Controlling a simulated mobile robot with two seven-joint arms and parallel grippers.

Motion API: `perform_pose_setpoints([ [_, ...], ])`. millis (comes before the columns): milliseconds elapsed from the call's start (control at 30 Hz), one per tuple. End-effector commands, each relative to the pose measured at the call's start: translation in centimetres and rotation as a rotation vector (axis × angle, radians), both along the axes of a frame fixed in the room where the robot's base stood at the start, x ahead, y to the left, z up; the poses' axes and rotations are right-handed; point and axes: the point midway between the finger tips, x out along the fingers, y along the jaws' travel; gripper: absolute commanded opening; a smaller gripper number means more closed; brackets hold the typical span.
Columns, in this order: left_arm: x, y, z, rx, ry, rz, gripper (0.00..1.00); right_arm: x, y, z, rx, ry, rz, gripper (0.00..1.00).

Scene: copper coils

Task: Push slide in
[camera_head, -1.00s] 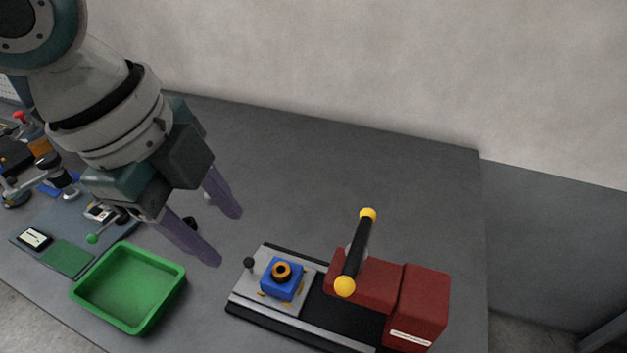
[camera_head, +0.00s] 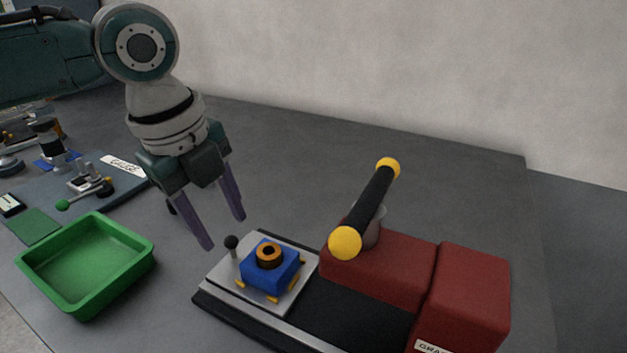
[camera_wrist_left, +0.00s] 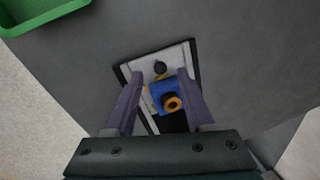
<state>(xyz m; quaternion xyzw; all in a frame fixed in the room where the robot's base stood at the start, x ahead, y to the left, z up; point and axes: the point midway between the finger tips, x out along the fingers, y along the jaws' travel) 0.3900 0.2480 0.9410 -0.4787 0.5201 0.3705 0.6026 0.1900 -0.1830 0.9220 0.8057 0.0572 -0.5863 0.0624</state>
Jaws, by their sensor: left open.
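The slide (camera_head: 226,278) is a light grey plate on a black base with rails (camera_head: 262,333). It carries a blue block with a copper coil (camera_head: 269,258) and a small black knob (camera_head: 231,242) at its left end. A red press (camera_head: 380,268) with a black, yellow-ended lever (camera_head: 373,205) stands to the right of the slide. My left gripper (camera_head: 225,232) is open and empty, above and behind the knob end. In the left wrist view, the knob (camera_wrist_left: 160,67) and blue block (camera_wrist_left: 165,97) show between the open fingers. My right gripper is out of view.
A green tray (camera_head: 140,265) stands left of the slide. A gauge station (camera_head: 125,190) with a green-tipped lever lies behind the tray. The table behind the press is clear up to the wall.

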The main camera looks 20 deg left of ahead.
Motion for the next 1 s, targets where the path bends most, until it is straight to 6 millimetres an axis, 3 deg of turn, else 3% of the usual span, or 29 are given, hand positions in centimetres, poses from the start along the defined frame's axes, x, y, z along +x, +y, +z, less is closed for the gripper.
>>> perform_pose_setpoints([
  [200, 0.4, -0.1, -2.3, 0.000, 0.000, 0.000, 0.54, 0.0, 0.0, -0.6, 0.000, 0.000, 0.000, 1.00],
  [500, 0.5, -0.1, -2.5, 0.000, 0.000, 0.000, 0.54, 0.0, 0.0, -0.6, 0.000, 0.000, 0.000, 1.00],
  [1000, 0.5, -0.1, -2.5, 0.000, 0.000, 0.000, 0.00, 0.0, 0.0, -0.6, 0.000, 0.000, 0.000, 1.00],
])
